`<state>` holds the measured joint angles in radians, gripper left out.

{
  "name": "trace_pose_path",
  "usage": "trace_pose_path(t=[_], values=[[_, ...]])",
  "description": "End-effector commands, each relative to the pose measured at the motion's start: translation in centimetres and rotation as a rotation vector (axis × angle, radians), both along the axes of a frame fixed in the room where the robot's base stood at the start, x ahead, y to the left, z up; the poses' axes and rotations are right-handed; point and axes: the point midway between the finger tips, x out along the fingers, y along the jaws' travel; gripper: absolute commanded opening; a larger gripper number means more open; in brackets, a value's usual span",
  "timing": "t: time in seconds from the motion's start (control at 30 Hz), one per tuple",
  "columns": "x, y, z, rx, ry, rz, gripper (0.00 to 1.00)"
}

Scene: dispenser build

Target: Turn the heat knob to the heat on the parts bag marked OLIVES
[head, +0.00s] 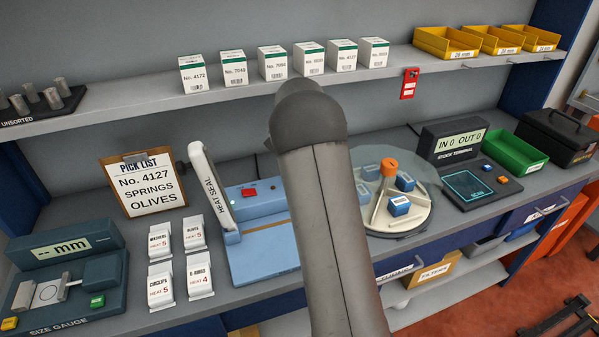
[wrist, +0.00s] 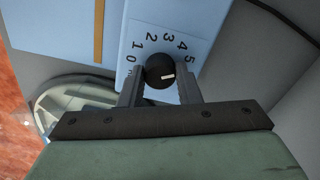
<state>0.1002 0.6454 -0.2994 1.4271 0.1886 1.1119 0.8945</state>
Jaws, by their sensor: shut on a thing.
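The black round heat knob (wrist: 157,66) is in the wrist view, on a light blue panel with a printed scale from 0 to 5. Its white mark is right of its centre; I cannot tell which number it meets. My gripper (wrist: 160,84) is shut on the knob, one finger on each side. In the head view my arm hides the knob and gripper. Several parts bags stand left of the blue heat sealer (head: 262,265). The upper right bag (head: 195,233) reads HEAT 5; its name is too small to read surely. The O-rings bag (head: 199,277) reads HEAT 4.
The pick list (head: 144,184) reads No. 4127, SPRINGS, OLIVES. The sealer's pale raised lever (head: 211,186) stands beside my arm. A round turntable (head: 410,216) with blue items is right of my arm. The size gauge (head: 65,275) is far left.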

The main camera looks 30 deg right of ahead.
Motion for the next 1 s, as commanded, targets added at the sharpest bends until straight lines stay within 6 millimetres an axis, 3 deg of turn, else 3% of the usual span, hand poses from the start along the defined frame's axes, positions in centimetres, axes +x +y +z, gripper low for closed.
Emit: trace_pose_path(t=[0.07, 0.1, 0.17, 0.57, 1.0], values=[[0.1, 0.0, 0.2, -0.001, -0.003, -0.001, 0.08], [0.1, 0.0, 0.2, -0.001, -0.003, -0.001, 0.39], [0.1, 0.0, 0.1, -0.001, -0.003, -0.001, 0.52], [0.1, 0.0, 0.9, -0.001, -0.004, 0.001, 0.52], [0.2, 0.0, 9.5, -0.002, -0.005, 0.000, 0.52]])
